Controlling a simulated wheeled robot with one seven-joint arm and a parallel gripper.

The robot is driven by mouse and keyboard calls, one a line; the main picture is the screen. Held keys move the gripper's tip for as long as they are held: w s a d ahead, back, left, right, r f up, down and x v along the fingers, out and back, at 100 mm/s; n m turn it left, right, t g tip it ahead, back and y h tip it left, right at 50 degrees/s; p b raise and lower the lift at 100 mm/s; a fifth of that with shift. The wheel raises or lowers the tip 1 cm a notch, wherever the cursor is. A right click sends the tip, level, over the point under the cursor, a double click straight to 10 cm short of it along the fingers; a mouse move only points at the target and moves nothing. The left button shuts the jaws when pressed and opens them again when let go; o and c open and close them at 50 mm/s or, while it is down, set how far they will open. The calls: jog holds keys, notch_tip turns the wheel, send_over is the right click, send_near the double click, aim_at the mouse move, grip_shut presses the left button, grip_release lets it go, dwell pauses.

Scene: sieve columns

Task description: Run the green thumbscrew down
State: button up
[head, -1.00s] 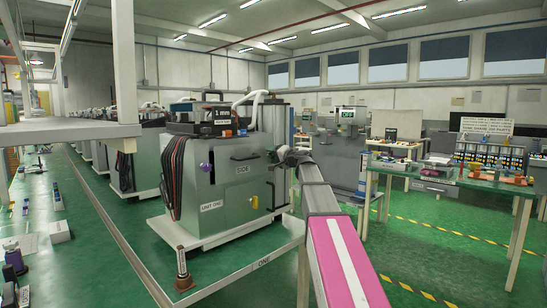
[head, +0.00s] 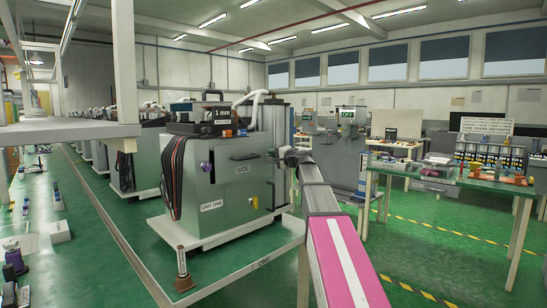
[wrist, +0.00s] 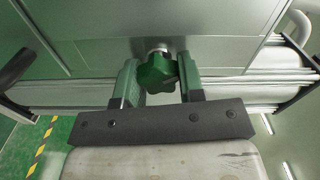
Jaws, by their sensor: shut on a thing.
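The green thumbscrew (wrist: 156,73) is a lobed knob on a short metal stem. The stem meets a grey metal face just above it in the wrist view. My gripper (wrist: 157,84) has one finger on each side of the knob and is shut on it. In the head view my gripper (head: 281,156) is at the right side of the grey cabinet marked UNIT ONE (head: 232,172). The thumbscrew cannot be made out there, and its thread is hidden.
A pale pipe (wrist: 300,27) and dark handles flank the knob in the wrist view. A purple knob (head: 206,166) is on the cabinet's front. A green bench (head: 460,178) with bottles stands to the right.

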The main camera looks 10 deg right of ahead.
jog(key=shift+f+m, duration=0.1)
jog(key=shift+m, duration=1.1)
jog(key=o, duration=0.9)
jog(key=v, duration=1)
jog(key=shift+s+d, duration=0.25)
jog(key=shift+s, duration=0.05)
jog(key=shift+s, duration=0.1)
